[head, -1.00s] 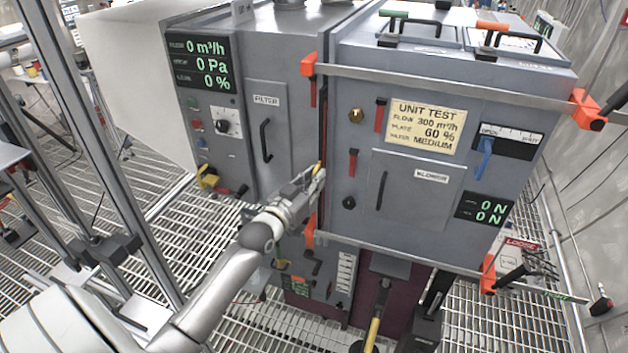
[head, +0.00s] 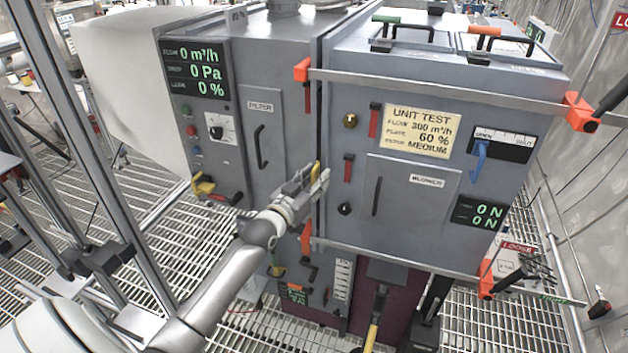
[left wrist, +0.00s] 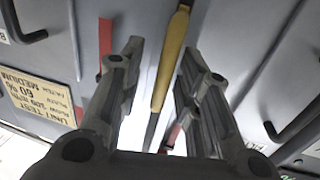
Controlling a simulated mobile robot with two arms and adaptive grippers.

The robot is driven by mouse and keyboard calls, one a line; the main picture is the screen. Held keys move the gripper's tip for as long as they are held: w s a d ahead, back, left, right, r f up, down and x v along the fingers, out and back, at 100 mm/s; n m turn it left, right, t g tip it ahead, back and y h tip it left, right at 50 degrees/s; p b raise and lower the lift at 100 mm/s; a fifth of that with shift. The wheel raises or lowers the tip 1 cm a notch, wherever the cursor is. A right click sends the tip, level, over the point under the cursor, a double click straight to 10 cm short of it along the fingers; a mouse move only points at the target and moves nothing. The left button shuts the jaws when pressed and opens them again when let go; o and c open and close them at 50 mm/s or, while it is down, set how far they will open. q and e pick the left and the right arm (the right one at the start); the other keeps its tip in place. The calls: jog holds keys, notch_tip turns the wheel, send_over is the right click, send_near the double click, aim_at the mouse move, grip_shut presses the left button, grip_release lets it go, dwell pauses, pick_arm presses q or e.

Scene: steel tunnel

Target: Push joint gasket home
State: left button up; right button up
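The joint is the narrow upright seam (head: 319,120) between the filter cabinet (head: 272,60) and the blower cabinet (head: 420,220). A slim yellow strip (left wrist: 171,62), perhaps the gasket or part of it, lies along the seam in the left wrist view, with a dark strip below it. Its top also shows in the head view (head: 316,170). My left gripper (head: 312,180) is in front of the seam's lower half. In the left wrist view its fingers (left wrist: 160,52) are apart, one on each side of the yellow strip, with gaps visible. Contact cannot be told. My right gripper is out of view.
A steel bar (head: 440,90) with orange end clamps (head: 578,112) crosses the blower cabinet's top; another bar (head: 400,260) crosses below. Metal posts (head: 75,150) stand at left above grated floor.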

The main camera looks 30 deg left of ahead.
pick_arm(q)
jog(key=s, duration=1.2)
jog(key=shift+d, duration=0.25)
jog(key=s+d+f+g, duration=0.1)
jog(key=s+f+g, duration=0.2)
jog(key=f, duration=0.9)
jog(key=s+d+f+g, duration=0.1)
jog(key=s+f+g, duration=0.15)
jog(key=f, duration=0.95)
jog(key=s+d+f+g, duration=0.1)
jog(key=s+f+g, duration=0.25)
jog(key=f, duration=0.85)
jog(key=s+d+f+g, duration=0.2)
jog(key=s+f, duration=0.5)
jog(key=s+d+f+g, duration=0.1)
jog(key=s+d+f, duration=0.2)
jog(key=s+f, duration=0.4)
jog(key=s+d+f+m+g, duration=0.1)
jog(key=s+d+f, duration=0.1)
jog(key=s, duration=0.5)
jog(key=s+d+f+m+g, duration=0.1)
jog(key=s+d+f+g, duration=0.1)
jog(key=s+f, duration=0.2)
jog(key=s+d+f+g, duration=0.2)
jog(key=s, duration=0.7)
jog(key=shift+s+f+m+h, duration=0.3)
jog(key=shift+s+f+m, duration=0.1)
